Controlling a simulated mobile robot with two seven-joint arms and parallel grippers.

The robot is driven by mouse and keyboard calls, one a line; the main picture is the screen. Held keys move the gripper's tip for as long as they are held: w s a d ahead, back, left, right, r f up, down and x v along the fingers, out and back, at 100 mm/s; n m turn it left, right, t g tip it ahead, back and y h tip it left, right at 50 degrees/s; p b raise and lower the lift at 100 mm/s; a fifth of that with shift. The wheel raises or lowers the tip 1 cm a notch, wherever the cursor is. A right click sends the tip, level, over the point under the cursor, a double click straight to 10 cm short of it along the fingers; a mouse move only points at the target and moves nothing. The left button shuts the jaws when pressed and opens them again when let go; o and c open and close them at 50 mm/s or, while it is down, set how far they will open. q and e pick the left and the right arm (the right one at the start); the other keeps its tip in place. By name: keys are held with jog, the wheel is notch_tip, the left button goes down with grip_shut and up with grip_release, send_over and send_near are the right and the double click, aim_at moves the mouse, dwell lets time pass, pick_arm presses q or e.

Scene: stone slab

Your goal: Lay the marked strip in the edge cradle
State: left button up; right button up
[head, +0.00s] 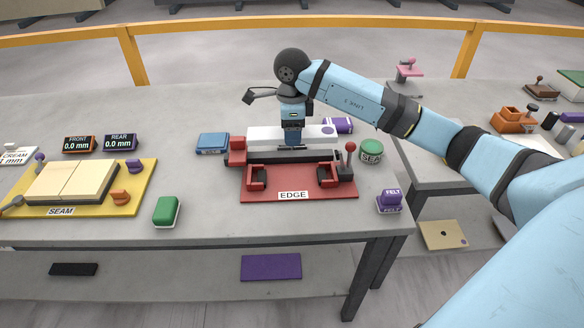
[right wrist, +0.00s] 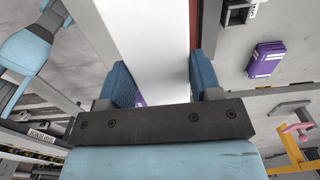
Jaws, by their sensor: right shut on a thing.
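The white strip (head: 265,134) lies lengthwise along the back of the red edge cradle (head: 262,182), behind its dark bar. A purple mark shows near the strip's right end. My right gripper (head: 292,142) comes down from above and is shut on the strip near its middle. In the right wrist view the strip (right wrist: 155,40) runs between the two blue fingers of the gripper (right wrist: 163,85). I cannot tell whether the strip touches the cradle. The cradle has red clamps in front and a red-knobbed lever at right. My left gripper is not in view.
A yellow seam board (head: 140,185) with cream slabs stands at left. A green block (head: 166,211), blue block (head: 212,143), green round pad (head: 371,151) and purple felt block (head: 390,201) surround the cradle.

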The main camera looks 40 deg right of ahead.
notch_tip(320, 180, down, 9)
jog(key=shift+w+f, duration=0.1)
notch_tip(320, 180, down, 4)
jog(key=shift+r, duration=0.1)
jog(key=shift+f, duration=0.25)
jog(key=o, duration=1.2)
